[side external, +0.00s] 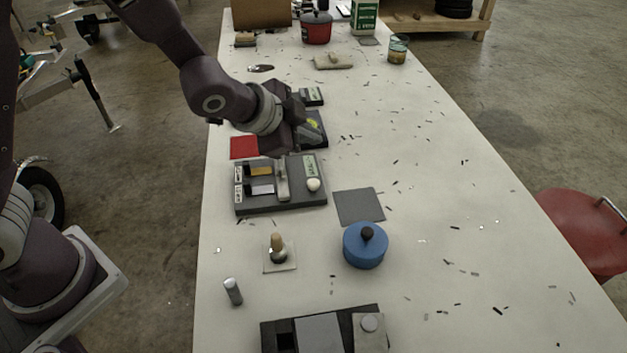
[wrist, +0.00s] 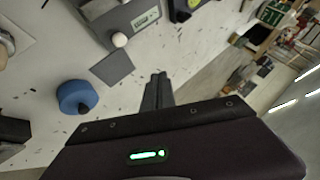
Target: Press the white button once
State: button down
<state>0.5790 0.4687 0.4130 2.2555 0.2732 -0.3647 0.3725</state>
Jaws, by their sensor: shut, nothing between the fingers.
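The white button (side external: 313,184) is a round white knob on the right front of a dark grey panel (side external: 293,208), below a green label. In the wrist view, the white button (wrist: 119,40) is at the upper left, on the edge of the panel (wrist: 127,22). My gripper (side external: 316,137) is behind the button in the side view, above the table, and apart from it. Its fingers are hard to make out there against a dark device. In the wrist view my gripper (wrist: 158,77) is shut and empty, with the button to the upper left of its tips.
The panel also carries yellow and silver parts and a pale upright bar (side external: 282,180). A grey mat (side external: 359,206) and blue lidded pot (side external: 366,247) stand to its right and front. A red mat (side external: 244,147) lies behind it. The table's right half is mostly clear.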

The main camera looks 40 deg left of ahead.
send_near(317, 179)
jog(key=shift+w+d+f, duration=0.1)
jog(key=shift+w+f, duration=0.35)
jog(key=shift+w, duration=0.4)
jog(key=shift+w+d+f, duration=0.15)
jog(key=shift+w+f, duration=0.25)
jog(key=shift+w, duration=0.4)
jog(key=shift+w+d+f, duration=0.1)
jog(key=shift+w+f, duration=0.35)
jog(key=shift+w, duration=0.4)
jog(key=shift+f, duration=0.4)
jog(key=shift+f, duration=0.85)
dwell(0.9)
jog(key=shift+r, duration=1.25)
jog(key=shift+r, duration=0.1)
jog(key=shift+r, duration=2.45)
